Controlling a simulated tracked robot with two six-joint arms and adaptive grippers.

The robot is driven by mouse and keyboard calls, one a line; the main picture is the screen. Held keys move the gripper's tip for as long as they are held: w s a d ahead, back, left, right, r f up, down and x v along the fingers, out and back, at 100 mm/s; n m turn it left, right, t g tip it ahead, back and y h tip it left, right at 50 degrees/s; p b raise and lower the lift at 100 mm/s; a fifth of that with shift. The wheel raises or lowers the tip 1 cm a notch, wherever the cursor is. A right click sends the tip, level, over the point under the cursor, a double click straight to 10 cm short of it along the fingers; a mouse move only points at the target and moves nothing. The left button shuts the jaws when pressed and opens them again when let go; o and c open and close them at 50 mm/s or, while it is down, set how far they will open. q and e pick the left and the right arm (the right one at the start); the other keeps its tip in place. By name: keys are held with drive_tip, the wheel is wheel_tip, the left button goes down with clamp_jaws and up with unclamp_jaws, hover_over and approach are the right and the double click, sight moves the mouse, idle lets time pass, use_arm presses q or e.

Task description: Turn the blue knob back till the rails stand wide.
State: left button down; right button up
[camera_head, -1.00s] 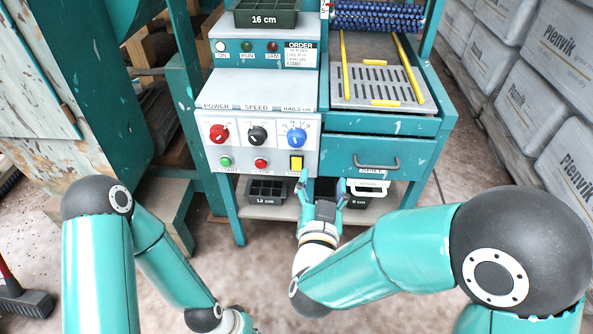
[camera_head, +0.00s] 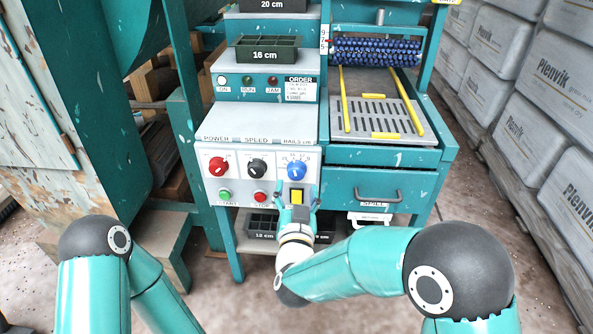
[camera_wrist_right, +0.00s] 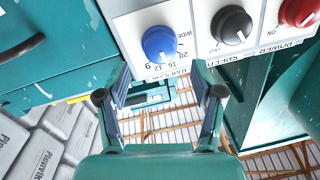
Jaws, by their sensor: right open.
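The blue knob (camera_head: 297,170) sits at the right of the white control panel, under the "RAILS cm" label. In the right wrist view the blue knob (camera_wrist_right: 160,42) is ahead, with "WIDE" and numbers printed around it; its exact setting is hard to read. Two yellow rails, the left one (camera_head: 353,100) and the right one (camera_head: 405,100), lie apart over the slotted grey plate. My right gripper (camera_head: 299,194) is open and empty just below the knob, in front of the yellow switch. Its fingers (camera_wrist_right: 161,80) show apart in the wrist view, not touching the knob. My left gripper is out of view.
A black knob (camera_head: 257,168) and a red knob (camera_head: 219,166) stand left of the blue one. Below are a green button (camera_head: 224,195), a red button (camera_head: 260,198) and the yellow switch (camera_head: 297,196). A drawer handle (camera_head: 378,195) juts out at right.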

sight(296, 175)
drive_tip(key=shift+w+a+p, duration=0.2)
drive_tip(key=shift+w+p, duration=0.3)
drive_tip(key=shift+w, duration=2.25)
drive_tip(key=c, duration=1.1)
